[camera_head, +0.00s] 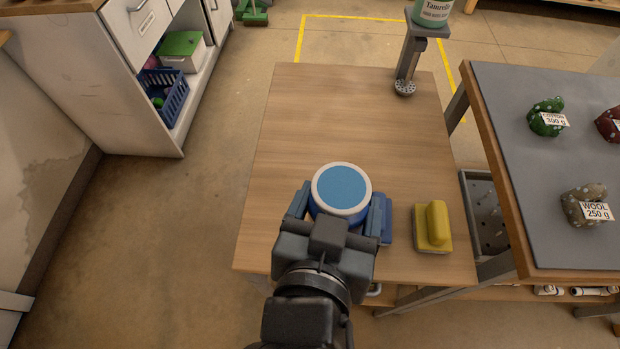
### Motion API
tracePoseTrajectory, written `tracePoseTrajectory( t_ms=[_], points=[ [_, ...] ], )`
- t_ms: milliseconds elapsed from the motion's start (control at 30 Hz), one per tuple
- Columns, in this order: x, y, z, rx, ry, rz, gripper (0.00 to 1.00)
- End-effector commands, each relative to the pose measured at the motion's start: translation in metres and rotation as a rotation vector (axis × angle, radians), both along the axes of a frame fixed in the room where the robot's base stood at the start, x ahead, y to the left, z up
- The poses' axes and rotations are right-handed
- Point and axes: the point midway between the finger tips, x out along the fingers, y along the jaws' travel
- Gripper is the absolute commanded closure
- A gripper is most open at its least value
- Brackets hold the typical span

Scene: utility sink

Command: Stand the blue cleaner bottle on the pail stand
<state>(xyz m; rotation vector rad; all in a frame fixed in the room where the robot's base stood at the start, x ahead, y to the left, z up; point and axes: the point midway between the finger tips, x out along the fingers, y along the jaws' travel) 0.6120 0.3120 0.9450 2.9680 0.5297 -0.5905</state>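My gripper (340,208) is over the front of the wooden table. Its two fingers lie against both sides of a round blue container with a white rim (341,190), seen from above. I cannot tell whether this is the cleaner bottle, as no label shows, nor whether its base touches the table. A green labelled container (434,12) sits on a small grey stand (412,55) at the back right, cut off by the picture's top. I cannot tell whether that is the pail stand.
The wooden table (310,115) is clear behind and left of my gripper. A blue block (386,222) sits close by the right finger, partly hidden. A yellow scrubber (434,227) lies further right. A grey-topped table (535,170) with labelled bundles stands at right.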

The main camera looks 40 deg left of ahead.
Motion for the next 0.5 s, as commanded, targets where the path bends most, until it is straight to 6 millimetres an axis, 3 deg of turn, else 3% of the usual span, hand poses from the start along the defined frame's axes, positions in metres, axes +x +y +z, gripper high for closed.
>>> tracePoseTrajectory(
  t_ms=[300,500],
  points=[
    [0.024,0.061,-0.036,-0.002,-0.004,0.003,0.69],
    [0.032,0.080,-0.050,0.000,-0.003,0.002,0.69]
  ],
)
